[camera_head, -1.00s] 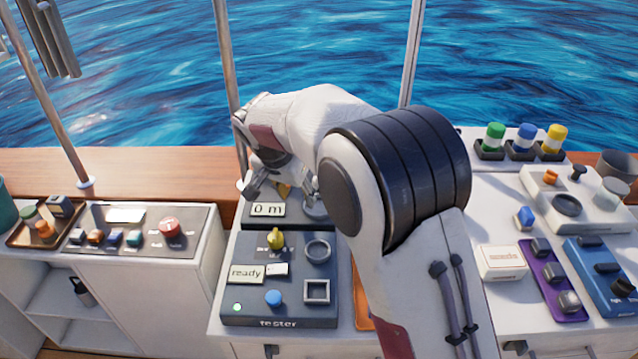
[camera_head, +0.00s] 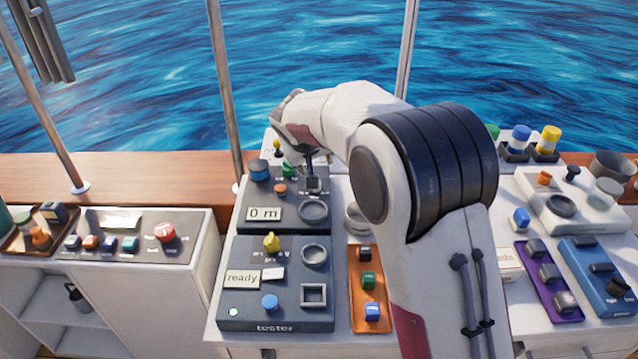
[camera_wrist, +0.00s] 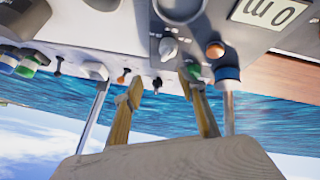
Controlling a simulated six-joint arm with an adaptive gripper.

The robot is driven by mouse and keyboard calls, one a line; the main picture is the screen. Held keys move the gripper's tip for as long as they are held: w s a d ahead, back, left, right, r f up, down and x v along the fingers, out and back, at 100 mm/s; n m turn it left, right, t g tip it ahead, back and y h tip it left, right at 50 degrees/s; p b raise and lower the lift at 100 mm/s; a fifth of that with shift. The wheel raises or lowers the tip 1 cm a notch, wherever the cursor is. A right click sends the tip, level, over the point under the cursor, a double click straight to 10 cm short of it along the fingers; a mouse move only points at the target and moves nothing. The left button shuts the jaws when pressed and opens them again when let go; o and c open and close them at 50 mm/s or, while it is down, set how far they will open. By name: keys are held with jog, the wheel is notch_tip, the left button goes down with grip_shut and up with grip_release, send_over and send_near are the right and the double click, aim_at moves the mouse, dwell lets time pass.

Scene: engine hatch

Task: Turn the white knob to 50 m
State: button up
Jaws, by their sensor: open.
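The upper dark panel (camera_head: 245,192) has a display (camera_head: 264,213) that reads "0 m". In the wrist view the display (camera_wrist: 270,12) appears upside down. A small pale knob (camera_wrist: 168,48), seemingly the white knob, sits on this panel between a ring (camera_wrist: 180,8) and the panel's far edge. In the head view it is small and close under my gripper, so its pointer cannot be read. My gripper (camera_wrist: 164,88) is open, its two tan fingers apart with nothing between them. In the head view my gripper (camera_head: 308,160) is over the panel's far right part, partly hidden by my wrist.
A blue knob (camera_head: 259,171), an orange button (camera_head: 280,189) and a green part (camera_head: 288,170) stand close left of my gripper. The tester panel (camera_head: 245,305) lies nearer, with a yellow knob (camera_head: 271,242). An orange tray (camera_head: 357,322) is to its right.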

jog(key=w+d+r+n+t+y, duration=0.1)
jog(key=w+d+n+t+y, duration=0.45)
jog(key=n, duration=1.15)
jog(key=s+f+n+g+y, duration=0.2)
jog(key=s+f+n+y, duration=0.1)
jog(key=n, duration=1)
jog(key=s+d+f+n+g+y, duration=0.1)
jog(key=s+f+n+g+y, duration=0.1)
jog(key=n, duration=1)
jog(key=shift+s+d+f+n+g+y, duration=0.15)
jog(key=shift+s+f+n+g+y, duration=0.25)
jog(key=shift+s+f+y, duration=0.7)
